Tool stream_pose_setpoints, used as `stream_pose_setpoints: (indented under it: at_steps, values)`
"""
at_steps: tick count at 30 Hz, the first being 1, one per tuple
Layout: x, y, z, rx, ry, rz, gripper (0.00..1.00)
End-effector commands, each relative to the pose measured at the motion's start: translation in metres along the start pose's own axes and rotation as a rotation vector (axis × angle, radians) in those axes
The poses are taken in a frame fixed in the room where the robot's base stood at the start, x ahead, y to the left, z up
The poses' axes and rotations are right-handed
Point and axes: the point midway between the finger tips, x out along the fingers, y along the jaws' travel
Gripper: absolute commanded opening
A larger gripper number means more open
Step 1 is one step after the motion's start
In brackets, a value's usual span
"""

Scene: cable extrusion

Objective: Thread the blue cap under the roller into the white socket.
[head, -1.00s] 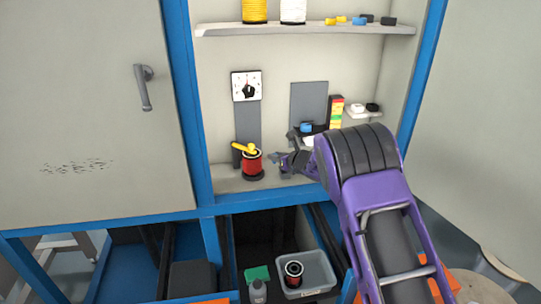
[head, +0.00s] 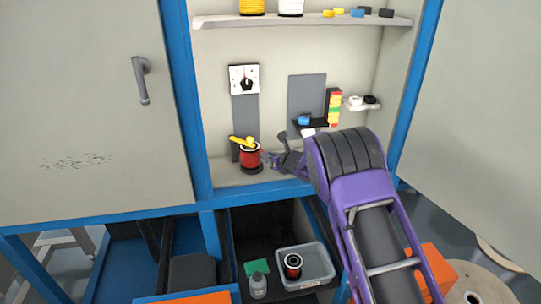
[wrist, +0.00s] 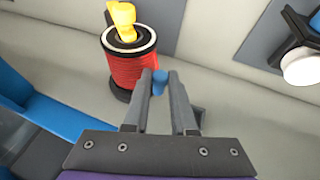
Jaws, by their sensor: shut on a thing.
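My gripper (wrist: 160,84) is shut on a small blue cap (wrist: 160,77), whose rounded top shows between the fingertips. In the head view my gripper (head: 282,158) is in front of the cabinet floor, just right of a red spool (head: 250,158); the cap held there cannot be made out. A white cylinder, likely the socket (wrist: 303,68), hangs under a dark bracket (wrist: 296,35) at the upper right of the wrist view, apart from the gripper. A blue piece (head: 305,119) sits on the bracket in the head view. I cannot tell which part is the roller.
A yellow piece (head: 241,141) lies over the red spool's top, close to my gripper. A dial (head: 243,79) is on the back wall. A grey bin (head: 316,262) is below.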

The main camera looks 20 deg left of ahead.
Motion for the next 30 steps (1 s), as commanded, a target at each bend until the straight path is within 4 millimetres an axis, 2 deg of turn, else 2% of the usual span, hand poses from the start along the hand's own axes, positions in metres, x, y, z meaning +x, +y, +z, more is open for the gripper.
stream_pose_setpoints:
  at_steps: [14,28,30]
  values:
    - [0.000,0.005,0.002,0.000,0.003,0.007,0.00]
    - [-0.022,0.003,0.058,0.000,-0.007,0.005,0.00]
    - [-0.019,0.007,0.042,0.001,-0.005,0.009,0.00]
